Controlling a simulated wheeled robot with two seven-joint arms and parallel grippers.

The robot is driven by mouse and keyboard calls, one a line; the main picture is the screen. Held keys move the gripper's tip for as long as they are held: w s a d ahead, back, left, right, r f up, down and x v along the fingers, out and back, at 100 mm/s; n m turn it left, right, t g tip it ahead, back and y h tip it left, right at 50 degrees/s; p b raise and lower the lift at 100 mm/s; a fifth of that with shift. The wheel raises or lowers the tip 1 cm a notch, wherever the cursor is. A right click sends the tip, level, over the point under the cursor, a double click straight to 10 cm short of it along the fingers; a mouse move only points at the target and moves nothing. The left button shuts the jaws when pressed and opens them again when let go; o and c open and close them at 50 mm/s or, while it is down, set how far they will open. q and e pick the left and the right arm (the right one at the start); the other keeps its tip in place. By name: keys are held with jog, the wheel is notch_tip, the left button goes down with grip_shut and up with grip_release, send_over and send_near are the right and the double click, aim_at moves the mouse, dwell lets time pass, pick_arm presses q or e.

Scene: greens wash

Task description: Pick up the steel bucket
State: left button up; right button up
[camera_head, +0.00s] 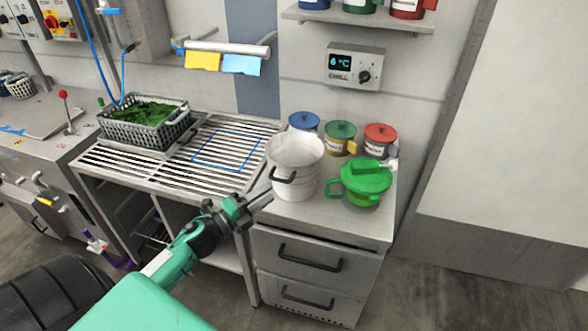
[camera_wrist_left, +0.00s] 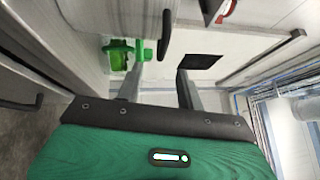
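The steel bucket (camera_head: 295,172), pale and round with an open top and a black side handle (camera_head: 284,177), stands upright on the counter right of the slatted rack. My left gripper (camera_head: 264,197) is just in front and left of the bucket, with its fingers pointing toward it and not visibly touching it. In the left wrist view the two fingers of this gripper (camera_wrist_left: 160,75) stand apart with nothing seen between them. I cannot clearly make out the bucket in that view. My right gripper is not in view.
A green lidded spinner (camera_head: 365,181) stands right of the bucket; it also shows in the left wrist view (camera_wrist_left: 117,55). A crate of greens (camera_head: 174,132) sits on the slatted rack (camera_head: 170,180). Drawers (camera_head: 311,262) are below.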

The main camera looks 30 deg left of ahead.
aim_at(284, 181)
pick_arm(q)
jog(key=p+x, duration=0.3)
jog(key=x, duration=0.4)
jog(key=shift+w+a+r, duration=0.1)
jog(key=shift+w, duration=0.05)
